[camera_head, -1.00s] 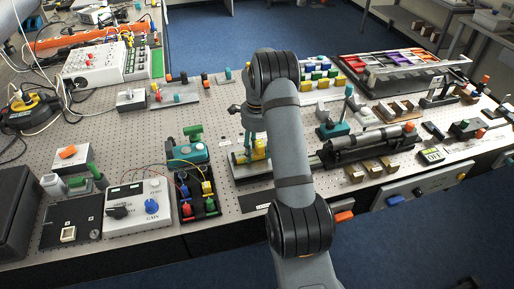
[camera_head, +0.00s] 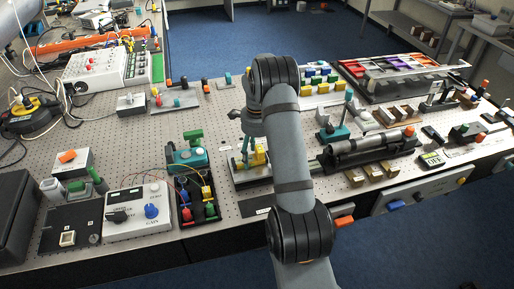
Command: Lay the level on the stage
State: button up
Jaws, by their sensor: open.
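My gripper (camera_head: 247,150) points down in the middle of the table, left of my arm's upper link. Its fingers look teal and are open. They are close to a small yellow block (camera_head: 260,156) on a low dark-edged platform (camera_head: 247,178). Whether they touch it cannot be told. I cannot tell for sure which thing is the level or which is the stage. My arm hides part of the table behind and right of the gripper.
A long dark cylinder fixture (camera_head: 362,147) lies right of my arm. A white control box (camera_head: 138,212) and a dark tray of coloured connectors (camera_head: 196,200) stand left. A compartment tray (camera_head: 400,75) is at the back right. Bare perforated tabletop (camera_head: 225,125) shows left of the gripper.

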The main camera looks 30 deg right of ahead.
jog(key=shift+w+r+b, duration=0.1)
jog(key=shift+r+b, duration=0.2)
jog(key=shift+r, duration=0.2)
notch_tip(320, 180, up, 11)
jog(key=shift+b, duration=0.45)
jog(key=shift+d, duration=0.1)
dwell(0.5)
